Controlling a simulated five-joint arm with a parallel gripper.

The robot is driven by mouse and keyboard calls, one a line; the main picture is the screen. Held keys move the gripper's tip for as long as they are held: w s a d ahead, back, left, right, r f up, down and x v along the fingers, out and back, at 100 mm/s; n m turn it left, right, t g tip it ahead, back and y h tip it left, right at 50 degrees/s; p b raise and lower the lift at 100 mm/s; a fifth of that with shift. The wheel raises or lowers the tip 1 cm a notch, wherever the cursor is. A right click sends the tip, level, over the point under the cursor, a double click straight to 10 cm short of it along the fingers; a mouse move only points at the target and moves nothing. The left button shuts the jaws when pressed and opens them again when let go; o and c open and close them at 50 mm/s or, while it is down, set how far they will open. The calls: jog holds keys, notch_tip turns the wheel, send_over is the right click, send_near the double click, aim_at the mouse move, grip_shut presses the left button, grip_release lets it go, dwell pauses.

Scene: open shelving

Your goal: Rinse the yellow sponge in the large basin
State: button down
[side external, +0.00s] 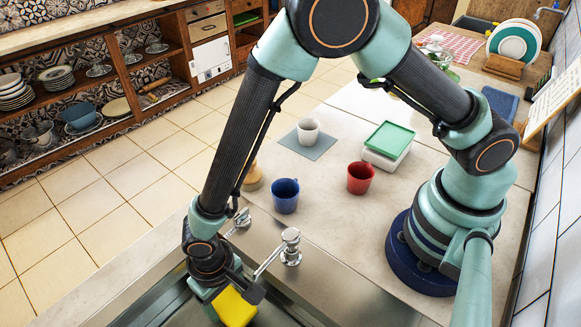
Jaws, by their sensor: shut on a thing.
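The yellow sponge (234,308) is at the bottom of the side external view, in the jaws of my gripper (232,292). My gripper points down and is shut on the sponge. Both are over the large basin (172,305), a metal sink whose near part is cut off by the picture's bottom edge. I cannot tell whether the sponge touches the basin floor or any water.
Metal tap fittings (291,246) stand on the basin's back rim, close to my gripper. A blue mug (286,195), a red mug (361,178), a white cup (308,131) on a grey mat and a white box with a green lid (389,140) stand on the counter behind.

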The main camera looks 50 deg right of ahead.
notch_tip(320, 180, up, 12)
jog(key=shift+r, duration=0.25)
dwell(1.1)
dwell(1.0)
notch_tip(320, 180, up, 17)
send_over(227, 301)
jog(key=w+d, duration=0.4)
jog(key=d, duration=1.1)
jog(key=w+d, duration=0.3)
jog(key=d, duration=1.2)
jog(key=f, duration=0.5)
jog(key=shift+w+f, duration=0.15)
jog(key=shift+w, duration=0.1)
